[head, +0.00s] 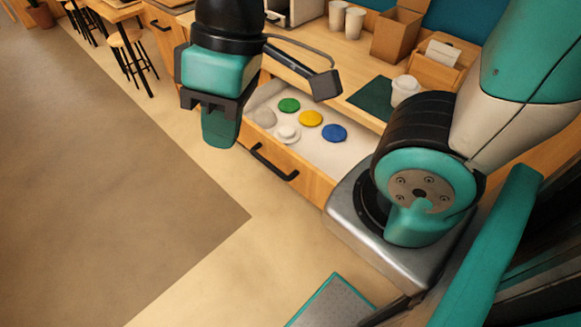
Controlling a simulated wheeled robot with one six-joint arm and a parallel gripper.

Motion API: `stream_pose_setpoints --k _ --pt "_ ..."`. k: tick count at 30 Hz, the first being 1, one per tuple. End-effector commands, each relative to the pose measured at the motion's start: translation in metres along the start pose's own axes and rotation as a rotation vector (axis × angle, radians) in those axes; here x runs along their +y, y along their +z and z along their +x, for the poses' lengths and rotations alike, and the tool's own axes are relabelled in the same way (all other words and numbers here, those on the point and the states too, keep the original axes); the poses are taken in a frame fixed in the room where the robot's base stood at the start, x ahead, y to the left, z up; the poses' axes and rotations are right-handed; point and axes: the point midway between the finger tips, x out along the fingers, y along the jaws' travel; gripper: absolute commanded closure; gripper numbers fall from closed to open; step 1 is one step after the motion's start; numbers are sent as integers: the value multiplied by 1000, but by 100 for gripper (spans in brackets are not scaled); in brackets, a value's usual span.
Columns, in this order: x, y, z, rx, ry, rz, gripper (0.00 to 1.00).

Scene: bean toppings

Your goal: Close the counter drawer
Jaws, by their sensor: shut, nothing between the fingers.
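The counter drawer (314,187) has a wooden front with a dark bar handle (272,163). It is pulled out, and its white inside shows. In it lie a green disc (289,105), a yellow disc (311,118), a blue disc (334,133), a grey round piece (265,117) and a white lid-like piece (287,133). My gripper (219,140) is shut and empty, pointing down. In the picture it is just left of the handle and overlaps the drawer's left end. Whether it touches the drawer front I cannot tell.
The counter top (350,75) holds a white lidded cup (405,90) on a dark green mat (370,98), cardboard boxes (398,35) and paper cups (354,22). Stools (128,48) stand at the far left. The floor (110,170) before the drawer is clear.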

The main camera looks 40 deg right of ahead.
Motion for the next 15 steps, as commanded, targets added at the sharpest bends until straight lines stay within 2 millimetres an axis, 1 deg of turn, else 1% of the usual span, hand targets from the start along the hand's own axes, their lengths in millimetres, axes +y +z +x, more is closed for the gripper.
stream_pose_setpoints --k 1,2,5,6,8,9,11,12,14,15 --pt "13 -6 18 -36 23 -20 100" --pt "22 -10 28 -60 43 -36 100" --pt "61 -26 70 -166 131 -112 100" --pt "78 -33 89 -218 171 -150 100" --pt "103 -41 119 -303 232 -213 100" --pt "119 -45 138 -364 273 -255 100" --pt "141 -50 168 -459 331 -323 100" --pt "155 -52 189 -526 368 -370 100" --pt "174 -53 218 -630 423 -440 100" --pt "186 -53 238 -702 456 -488 100"
